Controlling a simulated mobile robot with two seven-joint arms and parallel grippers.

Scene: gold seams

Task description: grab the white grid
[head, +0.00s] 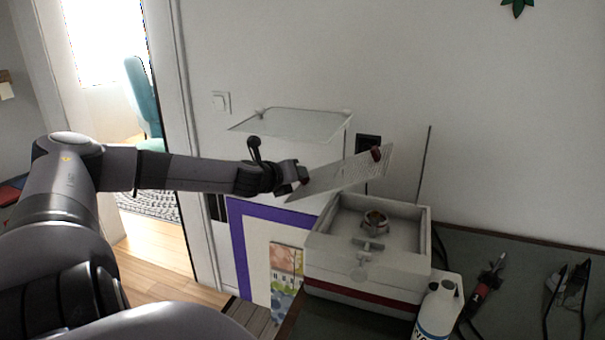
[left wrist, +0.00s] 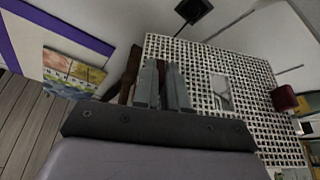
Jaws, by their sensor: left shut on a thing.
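The white grid (head: 340,174) is a thin perforated panel, held in the air above and behind the open white box (head: 370,262). It is tilted, its right end higher. My left gripper (head: 299,178) is at the grid's left end and shut on it. A dark red knob (head: 377,154) sits at the grid's far right end. In the left wrist view the grid (left wrist: 210,60) spreads behind and right of the fingers (left wrist: 165,85), with a brown piece (left wrist: 130,75) beside them. The exact grip contact is hidden. My right gripper is not in view.
The box holds a small metal cup-like part (head: 375,222) and stands on a dark green table (head: 500,262). A white bottle (head: 437,308), a red-handled tool (head: 487,285) and black tongs (head: 572,290) are to its right. A clear shelf (head: 292,124) is on the wall behind.

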